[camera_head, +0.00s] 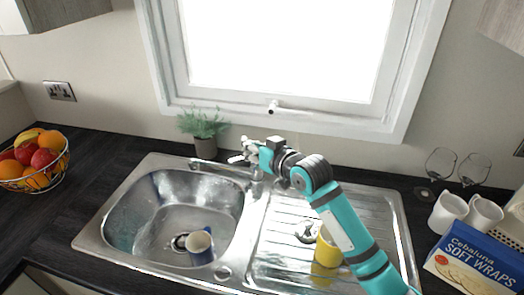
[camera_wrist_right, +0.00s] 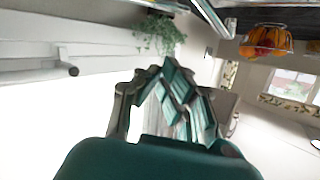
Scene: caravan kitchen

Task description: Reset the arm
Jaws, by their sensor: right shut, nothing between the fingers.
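My right arm reaches in from the lower right over the sink's ribbed drainer. Its gripper (camera_head: 247,152) is raised near the tap at the back of the sink, pointing left. In the right wrist view the fingers (camera_wrist_right: 172,66) come together at their tips, shut with nothing between them. My left arm and gripper are not in view. The forearm partly hides a yellow mug (camera_head: 327,252) on the drainer.
A blue and white mug (camera_head: 200,246) lies in the sink basin (camera_head: 140,235). A potted plant (camera_head: 204,128) stands behind the sink. A fruit basket (camera_head: 35,160) is at left. Wine glasses (camera_head: 439,164), white mugs (camera_head: 448,212) and a wraps packet (camera_head: 476,262) crowd the right.

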